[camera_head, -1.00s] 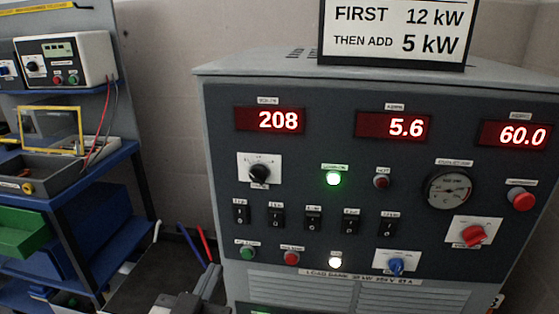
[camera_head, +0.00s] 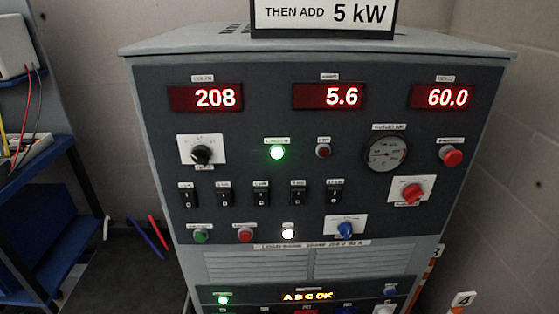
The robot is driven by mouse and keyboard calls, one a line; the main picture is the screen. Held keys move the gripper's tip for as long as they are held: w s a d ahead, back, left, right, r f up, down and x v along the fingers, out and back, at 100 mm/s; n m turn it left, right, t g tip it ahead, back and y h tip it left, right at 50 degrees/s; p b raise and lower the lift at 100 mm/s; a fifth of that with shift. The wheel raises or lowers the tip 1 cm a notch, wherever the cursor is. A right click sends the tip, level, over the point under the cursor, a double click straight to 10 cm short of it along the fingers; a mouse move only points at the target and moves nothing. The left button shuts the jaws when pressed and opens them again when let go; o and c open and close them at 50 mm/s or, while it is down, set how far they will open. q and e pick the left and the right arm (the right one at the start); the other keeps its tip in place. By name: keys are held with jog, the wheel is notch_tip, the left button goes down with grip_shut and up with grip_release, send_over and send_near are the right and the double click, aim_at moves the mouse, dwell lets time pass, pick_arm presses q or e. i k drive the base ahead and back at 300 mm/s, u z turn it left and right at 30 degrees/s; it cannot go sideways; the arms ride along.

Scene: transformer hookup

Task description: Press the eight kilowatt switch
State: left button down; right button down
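A row of several black rocker switches (camera_head: 260,194) runs across the middle of the grey load bank panel (camera_head: 236,125). Small labels sit above the switches, but they are too small to read surely, so I cannot tell which is the eight kilowatt switch. The leftmost switch (camera_head: 187,196) and the rightmost switch (camera_head: 335,195) are both unobstructed. The red displays read 208 (camera_head: 205,97), 5.6 (camera_head: 328,96) and 60.0 (camera_head: 441,97). A green lamp (camera_head: 277,152) is lit above the switches. Neither of my grippers is in view.
A sign (camera_head: 322,16) on top reads THEN ADD 5 kW; its upper part is cut off. A red mushroom button (camera_head: 451,156), red knob (camera_head: 412,192) and blue knob (camera_head: 346,229) are near the switches. A blue shelf (camera_head: 38,165) stands left. Floor shows between.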

aim_at(298, 194)
jog(key=k, duration=0.65)
jog(key=u, duration=0.6)
jog(key=i, duration=1)
jog(key=z, duration=0.25)
